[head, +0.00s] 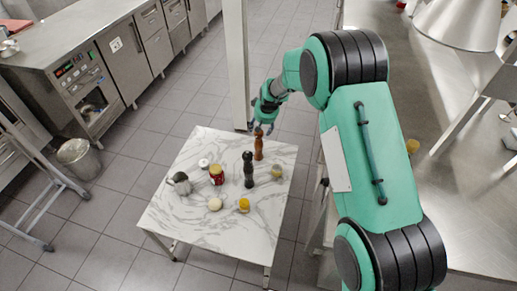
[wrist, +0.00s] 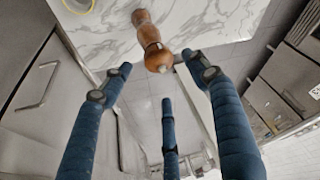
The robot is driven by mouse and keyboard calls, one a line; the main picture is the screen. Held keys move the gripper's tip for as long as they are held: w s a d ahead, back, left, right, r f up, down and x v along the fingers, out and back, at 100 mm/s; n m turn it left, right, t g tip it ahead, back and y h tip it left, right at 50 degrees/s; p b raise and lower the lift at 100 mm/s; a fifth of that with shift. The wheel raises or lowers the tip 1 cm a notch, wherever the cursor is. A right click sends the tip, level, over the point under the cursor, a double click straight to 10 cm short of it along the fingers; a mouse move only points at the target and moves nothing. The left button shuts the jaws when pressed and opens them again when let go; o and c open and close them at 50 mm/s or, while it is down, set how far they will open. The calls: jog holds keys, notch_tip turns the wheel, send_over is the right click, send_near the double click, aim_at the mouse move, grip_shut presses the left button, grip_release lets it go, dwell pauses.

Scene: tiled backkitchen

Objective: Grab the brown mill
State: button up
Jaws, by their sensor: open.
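The brown mill (head: 258,146) stands upright near the far edge of the marble-topped table (head: 180,225). In the wrist view the brown mill (wrist: 150,38) shows at the top centre, its round head toward my fingers. My gripper (head: 264,124) is at the mill's top in the head view. In the wrist view my gripper (wrist: 158,82) has its fingers spread, with the mill's head near the gap between the fingertips and nothing held. Whether a finger touches the mill I cannot tell. A black mill (head: 248,170) stands just left of and nearer than the brown one.
On the same table stand a red jar (head: 216,175), a grey pot (head: 180,183), a small white-lidded item (head: 204,164), a pale round item (head: 215,204), a yellow jar (head: 244,205) and a glass jar (head: 276,172). A white post (head: 237,65) rises behind the table. A steel counter (head: 470,190) is at right.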

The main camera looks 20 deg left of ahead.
jog(key=shift+f, duration=0.1)
jog(key=shift+b+x, duration=0.85)
jog(key=shift+x, duration=1.65)
jog(key=shift+s, duration=0.1)
grip_shut()
